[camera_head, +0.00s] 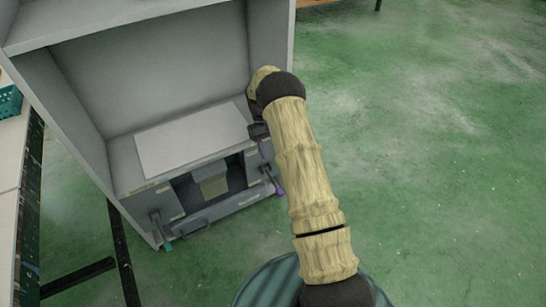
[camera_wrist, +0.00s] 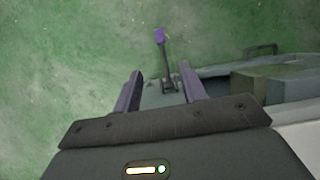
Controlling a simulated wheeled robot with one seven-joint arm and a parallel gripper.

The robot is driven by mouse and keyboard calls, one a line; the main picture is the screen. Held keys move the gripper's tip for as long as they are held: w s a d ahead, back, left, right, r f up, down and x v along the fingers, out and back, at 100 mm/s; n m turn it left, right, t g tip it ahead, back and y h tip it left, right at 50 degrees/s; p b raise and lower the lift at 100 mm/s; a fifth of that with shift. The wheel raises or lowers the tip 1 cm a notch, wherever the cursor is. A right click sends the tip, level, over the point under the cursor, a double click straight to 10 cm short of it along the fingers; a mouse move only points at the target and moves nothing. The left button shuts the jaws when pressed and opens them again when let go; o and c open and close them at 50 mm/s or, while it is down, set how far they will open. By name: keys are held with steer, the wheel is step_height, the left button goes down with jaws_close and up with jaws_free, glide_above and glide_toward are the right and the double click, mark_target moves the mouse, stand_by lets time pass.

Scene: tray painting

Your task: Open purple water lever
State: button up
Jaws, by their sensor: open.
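The purple lever (camera_wrist: 159,36) shows in the wrist view as a dark rod with a purple tip, standing out past my fingertips. In the head view its purple tip (camera_head: 279,191) shows at the right front of the grey cabinet. My gripper (camera_wrist: 161,76) is open and empty, with one finger on each side of the lever's base in the wrist view. I cannot tell whether they touch it. In the head view my gripper (camera_head: 258,131) is at the cabinet's right side, above the lever, partly hidden by my arm.
The grey cabinet (camera_head: 85,95) has a white panel (camera_head: 190,138) on its inner floor. A teal-tipped lever (camera_head: 168,246) is at its left front, and a handle (camera_head: 192,228) lies between the levers. Green floor (camera_head: 430,150) to the right is clear.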

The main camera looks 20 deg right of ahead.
steer(key=shift+w+r, duration=0.2)
steer(key=shift+r, duration=0.1)
steer(key=shift+s, duration=0.1)
steer(key=shift+c, duration=1.3)
steer(key=shift+s+a+f, duration=0.15)
steer(key=shift+s+f, duration=0.05)
steer(key=shift+f, duration=0.1)
steer(key=c, duration=0.4)
steer(key=s+a+f, duration=0.1)
steer(key=a+f+n+h+b, duration=0.1)
steer(key=f, duration=0.1)
steer(key=s+a+f+n+h, duration=0.1)
steer(key=a, duration=0.1)
steer(key=shift+s+f, duration=0.35)
jaws_close()
steer(key=s+a+f+n+t+h+b, duration=0.2)
steer(key=a+f+n+t+h+b, duration=0.1)
steer(key=f+n+h, duration=0.2)
steer(key=s+a+f+n+t+h+b, duration=0.3)
steer(key=f+n+h, duration=0.3)
steer(key=f+n, duration=0.4)
steer(key=shift+s+a+f+t, duration=0.25)
steer(key=shift+s+t, duration=0.1)
steer(key=shift+t, duration=0.45)
steer(key=shift+d, duration=0.1)
